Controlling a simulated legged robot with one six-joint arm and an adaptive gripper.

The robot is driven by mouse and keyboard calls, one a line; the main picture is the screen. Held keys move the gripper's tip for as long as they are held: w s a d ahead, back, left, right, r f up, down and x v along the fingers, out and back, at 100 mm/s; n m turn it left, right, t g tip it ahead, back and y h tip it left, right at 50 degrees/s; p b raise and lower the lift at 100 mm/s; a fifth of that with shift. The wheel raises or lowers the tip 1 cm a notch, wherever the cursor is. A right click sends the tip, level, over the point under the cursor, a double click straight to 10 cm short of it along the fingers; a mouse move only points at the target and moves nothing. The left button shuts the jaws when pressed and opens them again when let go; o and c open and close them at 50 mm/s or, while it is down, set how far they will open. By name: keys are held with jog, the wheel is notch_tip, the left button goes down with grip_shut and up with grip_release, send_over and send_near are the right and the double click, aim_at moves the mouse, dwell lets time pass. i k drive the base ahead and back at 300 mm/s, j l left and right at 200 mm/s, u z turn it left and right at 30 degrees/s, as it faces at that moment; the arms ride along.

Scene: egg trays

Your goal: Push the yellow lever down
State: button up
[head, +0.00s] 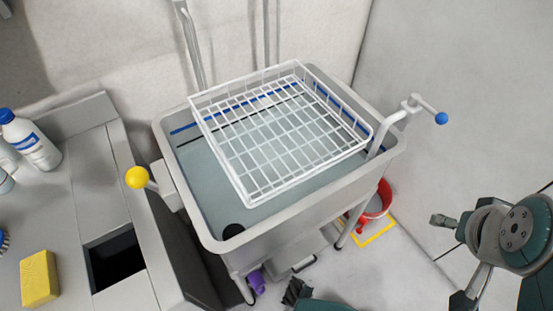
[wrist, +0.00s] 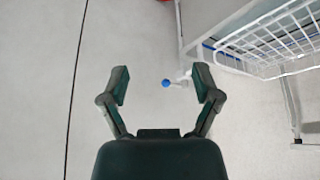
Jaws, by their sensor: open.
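The yellow lever (head: 137,177) has a round yellow knob on a short white arm, at the left side of a grey sink tub (head: 160,135) in the head view. Its knob is raised beside the tub's rim. It is not in the wrist view. My gripper (wrist: 160,80) is open and empty in the wrist view, its two dark green fingers spread apart. Beyond the fingers, a blue-knobbed lever (wrist: 166,84) shows in the gap between them. In the head view my arm is at the lower right, away from the yellow lever; I cannot clearly make out the fingers there.
A white wire basket (head: 193,103) sits in the tub. The blue-knobbed lever (head: 441,118) stands at the tub's right. A grey counter at left holds a yellow sponge (head: 39,278) and white bottle (head: 30,145). A red bucket (head: 378,205) stands on the floor, right of the tub.

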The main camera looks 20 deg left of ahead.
aim_at(137, 177)
jog(key=i+l+u, duration=0.15)
jog(key=u, duration=0.35)
jog(key=j+u, duration=0.15)
jog(key=u, duration=1.1)
jog(key=j+u, duration=0.45)
jog(key=u, duration=0.2)
